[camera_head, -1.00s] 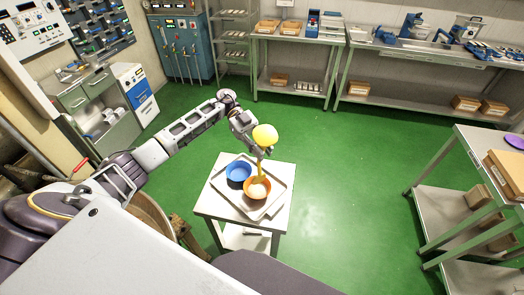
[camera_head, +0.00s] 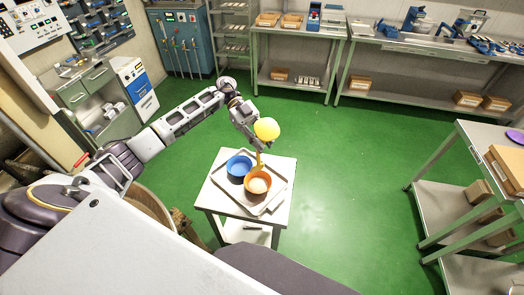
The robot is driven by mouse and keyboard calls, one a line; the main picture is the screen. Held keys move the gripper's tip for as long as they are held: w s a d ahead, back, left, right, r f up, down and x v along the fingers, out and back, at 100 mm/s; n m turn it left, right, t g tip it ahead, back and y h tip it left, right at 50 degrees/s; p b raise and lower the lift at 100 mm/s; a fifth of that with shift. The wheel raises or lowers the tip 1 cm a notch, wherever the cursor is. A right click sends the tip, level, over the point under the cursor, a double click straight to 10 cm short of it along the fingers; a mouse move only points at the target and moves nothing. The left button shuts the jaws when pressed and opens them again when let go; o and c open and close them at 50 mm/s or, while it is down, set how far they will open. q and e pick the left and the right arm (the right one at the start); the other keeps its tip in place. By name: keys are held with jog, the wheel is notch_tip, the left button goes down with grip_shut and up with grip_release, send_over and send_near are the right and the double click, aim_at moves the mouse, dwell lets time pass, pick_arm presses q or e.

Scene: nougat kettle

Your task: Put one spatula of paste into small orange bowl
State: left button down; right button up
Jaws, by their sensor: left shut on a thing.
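My left gripper (camera_head: 250,121) is shut on a yellow spatula (camera_head: 267,129) with a large rounded upper end. The spatula's narrow lower part points down to the small orange bowl (camera_head: 251,192). Its tip is at or just above the bowl's far rim; I cannot tell if it touches. Pale paste (camera_head: 259,185) lies in the orange bowl. A blue bowl (camera_head: 238,167) stands beside it, to the left and behind. Both bowls are on a grey metal tray (camera_head: 271,208). My right gripper is not in view.
The tray lies on a small white table (camera_head: 223,203). A large round vessel (camera_head: 148,204) stands left of it, partly hidden by my body. A bench with boxes (camera_head: 510,168) stands at the right. Green floor (camera_head: 350,175) is clear between them.

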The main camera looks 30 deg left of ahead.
pick_arm(q)
jog(key=t+y, duration=0.1)
jog(key=r+t+y, duration=0.1)
jog(key=y, duration=0.1)
jog(key=shift+r+m, duration=0.25)
jog(key=shift+m, duration=0.05)
jog(key=t+y, duration=0.1)
jog(key=r+t+y, duration=0.1)
jog(key=y, duration=0.1)
jog(key=shift+r, duration=0.15)
jog(key=t+y, duration=0.1)
jog(key=r+t+y, duration=0.1)
jog(key=shift+m+y, duration=0.4)
jog(key=shift+r+t+y+b, duration=0.4)
jog(key=shift+t+y+b, duration=0.25)
jog(key=shift+t+y, duration=0.4)
